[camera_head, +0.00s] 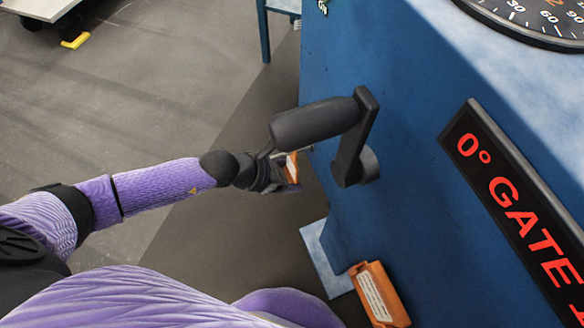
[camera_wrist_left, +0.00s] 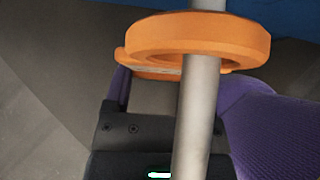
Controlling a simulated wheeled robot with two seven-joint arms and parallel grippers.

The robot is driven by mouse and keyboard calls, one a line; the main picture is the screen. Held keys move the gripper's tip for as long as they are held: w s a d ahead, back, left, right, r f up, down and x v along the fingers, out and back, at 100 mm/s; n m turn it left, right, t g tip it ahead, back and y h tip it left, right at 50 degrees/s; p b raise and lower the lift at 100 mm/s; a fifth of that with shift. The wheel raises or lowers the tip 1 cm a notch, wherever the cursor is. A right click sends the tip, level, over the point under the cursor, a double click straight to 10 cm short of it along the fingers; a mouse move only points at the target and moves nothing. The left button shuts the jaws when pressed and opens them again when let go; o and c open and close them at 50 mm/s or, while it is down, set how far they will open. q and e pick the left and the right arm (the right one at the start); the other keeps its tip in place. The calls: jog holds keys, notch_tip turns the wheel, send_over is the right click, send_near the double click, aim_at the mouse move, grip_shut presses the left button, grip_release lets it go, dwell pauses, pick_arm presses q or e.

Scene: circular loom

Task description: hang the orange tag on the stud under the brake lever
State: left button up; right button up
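The black brake lever (camera_head: 351,140) with its thick grip (camera_head: 314,122) stands out from the blue machine wall. My left gripper (camera_head: 280,174) is left of the lever and below its grip, with the orange tag (camera_head: 292,168) at its tip. In the left wrist view an orange ring (camera_wrist_left: 197,38) is around a grey metal rod (camera_wrist_left: 200,115), which passes through its hole. An orange flat part with a pale label shows behind the ring. My right gripper is out of view.
An orange block with a white label (camera_head: 379,294) is low beside the blue machine (camera_head: 420,215), near a pale blue plate (camera_head: 322,257). A black sign with red letters (camera_head: 515,205) is on the right. A dial (camera_head: 540,18) is at top right.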

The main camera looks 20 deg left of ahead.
pick_arm(q)
grip_shut()
jog(key=shift+s+a+r+p, duration=0.3)
jog(key=shift+s+a+p, duration=0.1)
jog(key=shift+a, duration=0.05)
jog(key=s+a, duration=0.3)
jog(key=shift+s+a+r, duration=0.2)
jog(key=shift+a+r, duration=0.05)
jog(key=shift+a, duration=0.1)
